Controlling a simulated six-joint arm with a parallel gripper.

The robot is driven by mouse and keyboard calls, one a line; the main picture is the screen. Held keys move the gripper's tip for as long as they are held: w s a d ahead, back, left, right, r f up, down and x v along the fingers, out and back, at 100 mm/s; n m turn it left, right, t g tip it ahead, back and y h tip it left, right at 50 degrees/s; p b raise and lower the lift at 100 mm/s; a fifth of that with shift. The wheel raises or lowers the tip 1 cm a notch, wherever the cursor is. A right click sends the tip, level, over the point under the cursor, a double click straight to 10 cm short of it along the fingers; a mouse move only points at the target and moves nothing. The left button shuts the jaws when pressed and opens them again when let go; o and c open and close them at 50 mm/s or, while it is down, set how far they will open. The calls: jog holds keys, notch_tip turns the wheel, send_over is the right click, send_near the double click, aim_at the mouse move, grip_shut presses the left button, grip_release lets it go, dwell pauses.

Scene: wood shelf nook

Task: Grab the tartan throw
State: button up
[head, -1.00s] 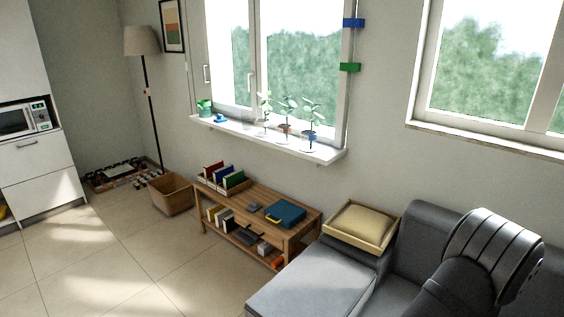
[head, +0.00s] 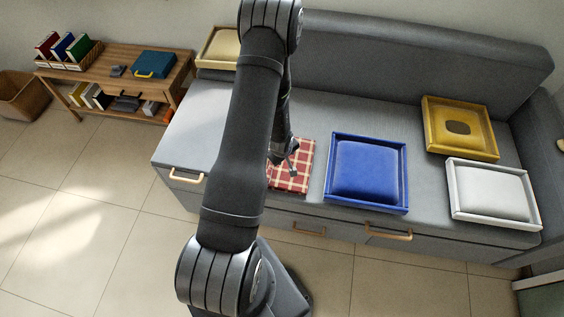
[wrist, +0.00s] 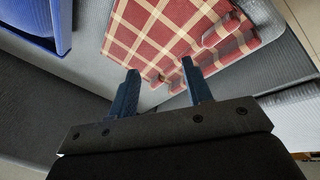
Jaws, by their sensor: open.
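The tartan throw (head: 299,160) is red with cream lines and lies folded on the grey sofa seat, left of the blue cushion tray. My arm hides part of it in the head view. In the wrist view the throw (wrist: 165,28) fills the upper middle, with a raised fold at its right side. My gripper (wrist: 160,70) is open and empty, its two blue fingers apart and pointing at the throw's near edge. In the head view my gripper (head: 284,152) is over the throw, partly hidden. I cannot tell whether the fingers touch it.
A blue tray with a blue cushion (head: 368,171) sits close right of the throw. Yellow (head: 460,128) and white (head: 493,190) cushion trays lie farther right. The sofa backrest (head: 420,58) rises behind. A low wooden table (head: 112,72) stands at the left.

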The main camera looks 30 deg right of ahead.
jog(key=w+a+f+m+t+h, duration=0.1)
jog(key=w+a+m+t+h, duration=0.1)
jog(key=a+m, duration=0.35)
jog(key=w+a+f+m+t+h, duration=0.1)
jog(key=w+a+m+t, duration=0.2)
jog(key=a, duration=0.4)
jog(key=shift+m+g, duration=0.6)
jog(key=shift+m, duration=0.05)
jog(key=x, duration=1.1)
jog(key=shift+w+d+f, duration=0.15)
jog(key=shift+w+d, duration=0.1)
jog(key=shift+d, duration=0.1)
jog(key=shift+x, duration=2.5)
jog(key=shift+w, duration=0.15)
grip_shut()
